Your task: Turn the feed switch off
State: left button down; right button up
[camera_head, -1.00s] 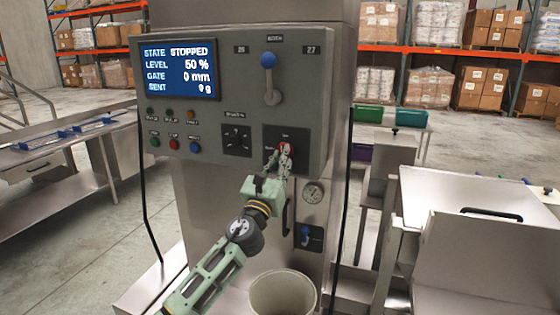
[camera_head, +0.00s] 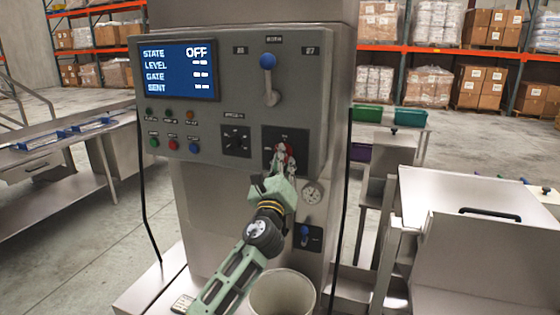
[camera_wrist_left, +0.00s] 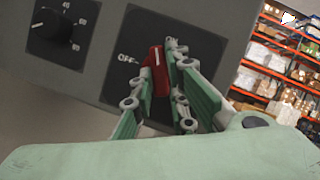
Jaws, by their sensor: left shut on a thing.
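The red feed switch (camera_wrist_left: 157,73) sits on a black plate on the grey control panel (camera_head: 316,120). In the left wrist view its white line is a little tilted from upright, and the word OFF stands to its left. My left gripper (camera_head: 283,160) reaches up to it from below and is shut on it, a finger on each side. In the head view the fingers hide most of the switch (camera_head: 290,150). The display (camera_head: 181,70) reads STATE OFF, with dashes for level, gate and sent. My right gripper is not in view.
A black dial (camera_head: 236,141) and several coloured buttons are left of the switch. A blue-knobbed lever (camera_head: 268,62) is above it. A gauge (camera_head: 312,194) and a pale bucket (camera_head: 283,294) are below. A steel bench (camera_head: 50,165) stands at left.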

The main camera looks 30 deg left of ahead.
pick_arm(q)
jog(key=shift+d+r+n+g+y+p, duration=0.1)
jog(key=shift+r+n+g+y+p, duration=0.2)
jog(key=shift+n+g+p, duration=1.45)
jog(key=shift+d+r+n+y+p, duration=0.1)
jog(key=shift+r+n+y+p, duration=0.3)
jog(key=shift+n, duration=2.8)
jog(key=shift+d+r+n+g+y+p, duration=0.15)
jog(key=shift+n+g+p, duration=0.85)
jog(key=shift+n, duration=1.45)
jog(key=c, duration=1.9)
grip_release()
jog(key=shift+w, duration=0.1)
jog(key=shift+c, duration=0.2)
jog(key=shift+o, duration=1.1)
jog(key=shift+a+f, duration=0.1)
jog(key=shift+f, duration=0.05)
